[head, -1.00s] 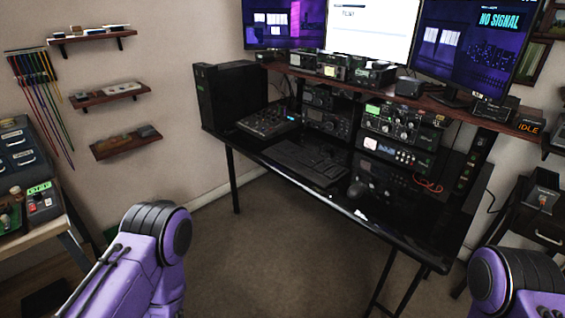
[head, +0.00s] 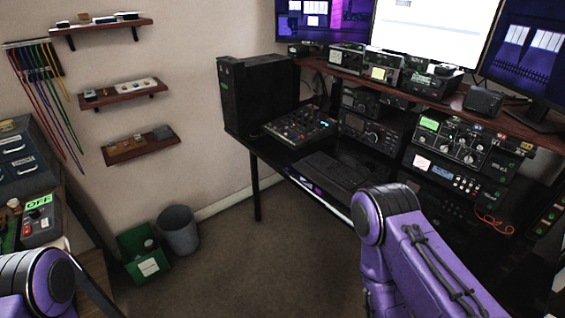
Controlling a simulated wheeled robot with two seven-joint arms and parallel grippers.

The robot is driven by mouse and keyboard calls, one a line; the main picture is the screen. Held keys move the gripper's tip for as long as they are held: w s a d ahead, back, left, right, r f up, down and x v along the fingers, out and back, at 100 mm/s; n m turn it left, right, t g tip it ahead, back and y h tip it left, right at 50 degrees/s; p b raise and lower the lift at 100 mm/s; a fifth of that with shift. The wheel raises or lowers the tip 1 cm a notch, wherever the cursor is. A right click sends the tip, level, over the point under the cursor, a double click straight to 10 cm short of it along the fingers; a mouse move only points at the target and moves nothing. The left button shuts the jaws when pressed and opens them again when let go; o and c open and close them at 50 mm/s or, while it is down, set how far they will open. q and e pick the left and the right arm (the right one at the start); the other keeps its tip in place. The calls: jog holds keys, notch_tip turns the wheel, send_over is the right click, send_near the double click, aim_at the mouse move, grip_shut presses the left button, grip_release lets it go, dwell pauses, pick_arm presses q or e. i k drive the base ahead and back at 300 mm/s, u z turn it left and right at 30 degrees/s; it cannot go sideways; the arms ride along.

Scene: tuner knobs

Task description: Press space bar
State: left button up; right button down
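A dark keyboard (head: 335,171) lies on the black desk (head: 290,170), in front of the radio gear. Its space bar is too small and dark to make out. My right arm, purple with black joints, reaches in from the lower right and covers the desk's front right part. My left arm shows only as a purple and black joint at the lower left corner. Neither gripper is in the picture.
A mixer panel (head: 300,126) and a black computer tower (head: 258,95) stand left of the keyboard. Stacked radios (head: 375,130) stand behind it. A green bin (head: 145,255) and a grey bin (head: 178,232) sit by the wall. Carpet (head: 270,265) before the desk is clear.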

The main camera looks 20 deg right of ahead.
aim_at(330, 175)
jog(key=u, duration=0.05)
jog(key=i, duration=0.9)
jog(key=z, duration=0.75)
jog(key=i, duration=0.6)
jog(key=z, duration=0.55)
